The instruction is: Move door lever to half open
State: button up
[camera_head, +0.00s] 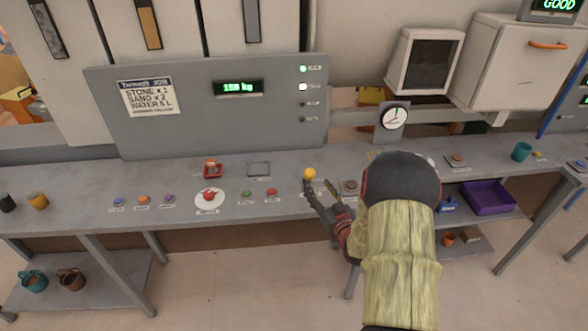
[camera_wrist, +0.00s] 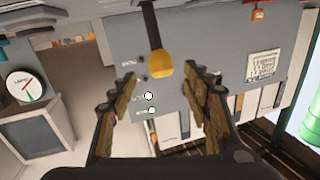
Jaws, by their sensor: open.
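The lever with a round yellow knob (camera_head: 310,173) stands on the grey bench, just beyond my gripper (camera_head: 319,187) in the head view. In the wrist view the knob (camera_wrist: 161,65) shows on a dark stem, near the gap between the tips of my gripper (camera_wrist: 159,82). The fingers are apart with nothing between them that I can make out as held. I cannot tell if they touch the knob. My arm hides part of the bench, and the lever's base is partly covered by my gripper.
The bench (camera_head: 85,196) holds several coloured buttons, a white plate with a red knob (camera_head: 209,196), and a teal cup (camera_head: 521,152). A grey panel (camera_head: 180,120) with a display stands behind. A dial (camera_head: 394,118) and a white box with an orange handle (camera_head: 547,45) are at right.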

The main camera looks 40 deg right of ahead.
aim_at(312, 177)
jog(key=b+x, duration=0.1)
jog(key=x, duration=0.6)
jog(key=shift+w+d, duration=0.1)
jog(key=shift+w, duration=0.25)
jog(key=shift+c, duration=1.1)
grip_shut()
